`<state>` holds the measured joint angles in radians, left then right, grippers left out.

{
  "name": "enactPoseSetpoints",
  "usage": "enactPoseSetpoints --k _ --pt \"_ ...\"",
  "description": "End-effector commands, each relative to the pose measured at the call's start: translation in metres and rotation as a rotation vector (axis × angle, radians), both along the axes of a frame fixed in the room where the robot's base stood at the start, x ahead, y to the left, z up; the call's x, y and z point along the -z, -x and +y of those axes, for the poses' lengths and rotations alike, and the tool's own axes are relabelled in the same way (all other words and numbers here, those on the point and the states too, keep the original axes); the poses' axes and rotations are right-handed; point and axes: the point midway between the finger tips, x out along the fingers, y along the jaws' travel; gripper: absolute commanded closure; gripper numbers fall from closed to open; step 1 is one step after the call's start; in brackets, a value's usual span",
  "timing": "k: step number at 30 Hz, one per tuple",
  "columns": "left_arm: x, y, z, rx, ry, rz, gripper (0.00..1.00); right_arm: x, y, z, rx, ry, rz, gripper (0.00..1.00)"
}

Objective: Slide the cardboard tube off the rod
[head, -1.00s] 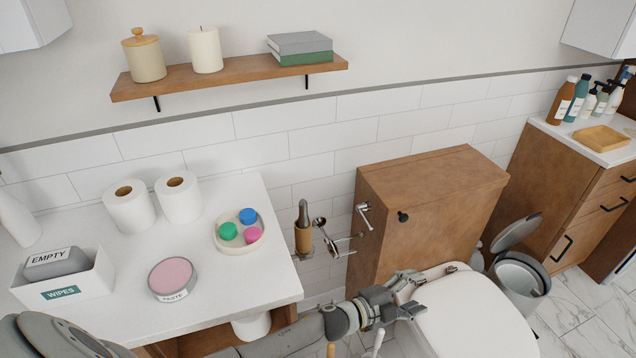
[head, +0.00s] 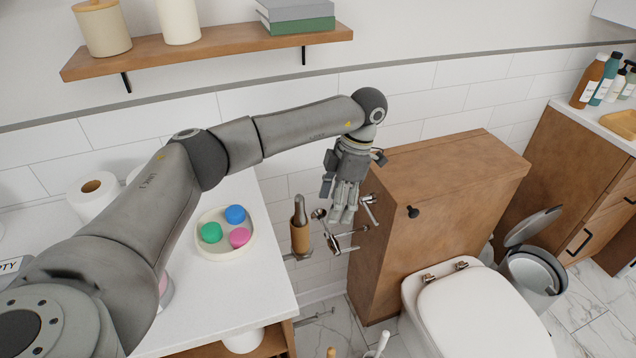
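A brown cardboard tube (head: 300,238) stands upright around a vertical rod (head: 299,210) in the head view. The rod's grey rounded end shows above the tube. It is beside the counter's right edge, near the tiled wall. My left gripper (head: 343,212) points down to the right of the tube and rod, in front of the tank cabinet's left side. It looks apart from the tube, with nothing visibly held. Its fingers appear close together, but the angle does not show whether they are open or shut. My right gripper is not in view.
Metal wall fittings (head: 340,242) sit just below my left gripper, right of the tube. The white counter (head: 245,310) holds a tray (head: 225,250) with coloured lids. A wooden tank cabinet (head: 450,185) and white toilet (head: 480,320) are to the right. A wooden shelf (head: 220,47) hangs above.

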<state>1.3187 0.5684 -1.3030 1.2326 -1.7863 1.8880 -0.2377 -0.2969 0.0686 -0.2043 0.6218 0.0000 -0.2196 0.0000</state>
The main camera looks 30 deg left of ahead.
Motion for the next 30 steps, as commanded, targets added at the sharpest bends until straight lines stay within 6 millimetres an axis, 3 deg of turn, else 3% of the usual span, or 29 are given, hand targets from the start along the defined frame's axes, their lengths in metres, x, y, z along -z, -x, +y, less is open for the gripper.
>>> enactPoseSetpoints --k 3,8,21,30 --pt "-0.017 -0.001 0.033 -0.025 -0.116 0.015 0.35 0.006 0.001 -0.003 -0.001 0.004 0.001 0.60" --pt "-0.019 0.002 0.049 -0.039 -0.166 0.028 0.35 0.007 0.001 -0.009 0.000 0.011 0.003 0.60" --pt "0.047 0.021 0.067 -0.039 -0.162 0.031 0.35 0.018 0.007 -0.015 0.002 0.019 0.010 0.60" --pt "0.072 0.029 0.076 -0.038 -0.163 0.028 0.35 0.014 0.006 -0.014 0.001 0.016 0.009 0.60"
